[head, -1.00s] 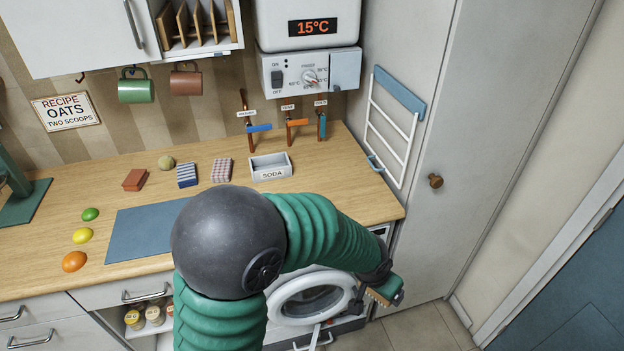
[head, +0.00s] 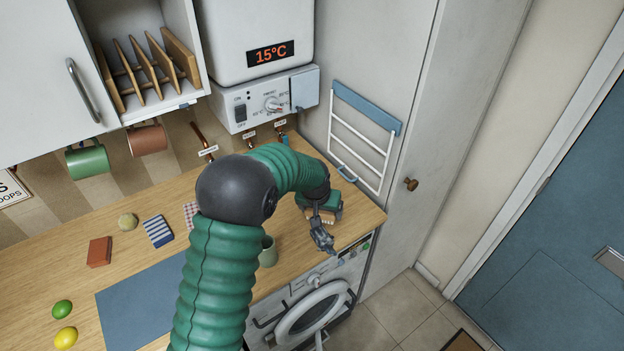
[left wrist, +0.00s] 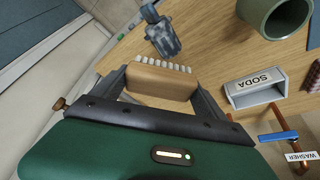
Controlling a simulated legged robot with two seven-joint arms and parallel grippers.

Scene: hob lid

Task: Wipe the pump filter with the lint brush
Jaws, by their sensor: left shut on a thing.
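My left gripper (head: 318,212) is shut on the lint brush, over the right end of the worktop. In the left wrist view the gripper (left wrist: 160,88) grips the brush (left wrist: 160,84) by its wooden block, with pale bristles facing away from the palm. The grey pump filter (head: 322,236) is just in front of the brush near the worktop's front edge. In the left wrist view the filter (left wrist: 162,36) shows blue-grey patches, with a small gap between it and the bristles. My right gripper is not in view.
A green pot (head: 268,254) stands left of the filter, partly behind my arm. The soda box (left wrist: 256,92) is beside the gripper in the wrist view. The washer door (head: 312,312) is below the worktop. A towel rail (head: 362,140) is on the right.

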